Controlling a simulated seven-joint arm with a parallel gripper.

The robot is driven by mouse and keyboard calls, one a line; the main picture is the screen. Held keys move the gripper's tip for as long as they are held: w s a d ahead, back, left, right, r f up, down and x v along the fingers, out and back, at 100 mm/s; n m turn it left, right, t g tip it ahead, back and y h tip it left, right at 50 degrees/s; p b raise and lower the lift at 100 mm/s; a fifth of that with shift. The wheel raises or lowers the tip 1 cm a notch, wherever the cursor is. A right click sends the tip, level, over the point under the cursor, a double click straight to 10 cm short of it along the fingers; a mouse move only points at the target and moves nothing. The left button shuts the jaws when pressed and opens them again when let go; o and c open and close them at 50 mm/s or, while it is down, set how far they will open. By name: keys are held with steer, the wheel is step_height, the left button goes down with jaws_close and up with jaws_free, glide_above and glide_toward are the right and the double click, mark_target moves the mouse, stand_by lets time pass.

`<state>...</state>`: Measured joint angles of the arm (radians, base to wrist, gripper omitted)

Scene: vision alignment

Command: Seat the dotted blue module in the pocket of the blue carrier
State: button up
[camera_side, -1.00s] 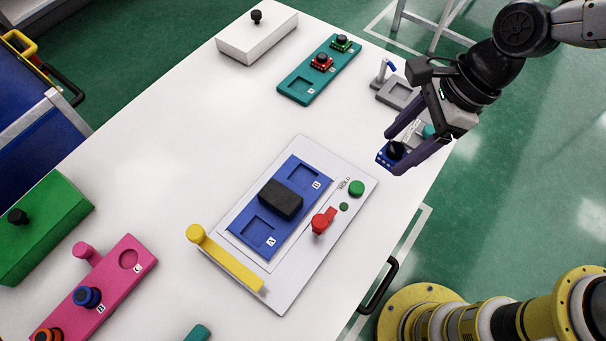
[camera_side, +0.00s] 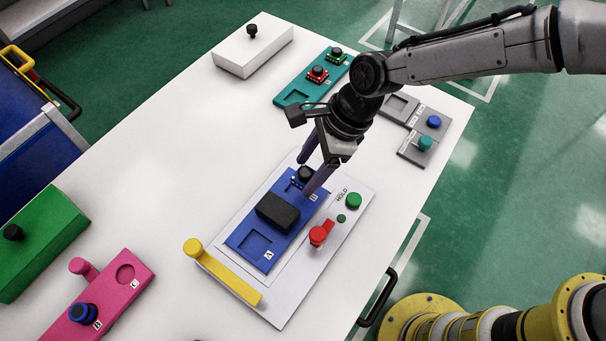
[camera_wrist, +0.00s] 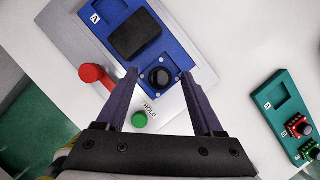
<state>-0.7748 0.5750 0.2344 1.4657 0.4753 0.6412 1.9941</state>
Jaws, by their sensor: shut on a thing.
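The blue carrier (camera_side: 281,240) lies on a light plate, with an empty pocket at its A end and a black block (camera_side: 278,212) across its middle. The dotted blue module, topped by a black knob (camera_side: 305,174), is at the B end of the carrier. In the wrist view the knob (camera_wrist: 160,77) shows between the fingertips, with light dots around it on blue. My gripper (camera_side: 308,176) is shut on the module, pointing down over the B pocket. The fingers partly hide the module, and I cannot tell whether it is fully down in the pocket.
On the plate are a red handle (camera_side: 318,236), a green button (camera_side: 353,200) and a yellow bar (camera_side: 226,274). A teal tray (camera_side: 290,97) and grey fixtures (camera_side: 411,151) stand behind. A pink tray (camera_side: 108,291) and green box (camera_side: 40,240) stand left.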

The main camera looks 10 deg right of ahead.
mark_target(308, 171)
steer(key=shift+w+a+f, duration=0.35)
steer(key=shift+a+f, duration=0.15)
steer(key=shift+f, duration=1.7)
steer(key=shift+f, duration=0.1)
steer(key=o, duration=1.5)
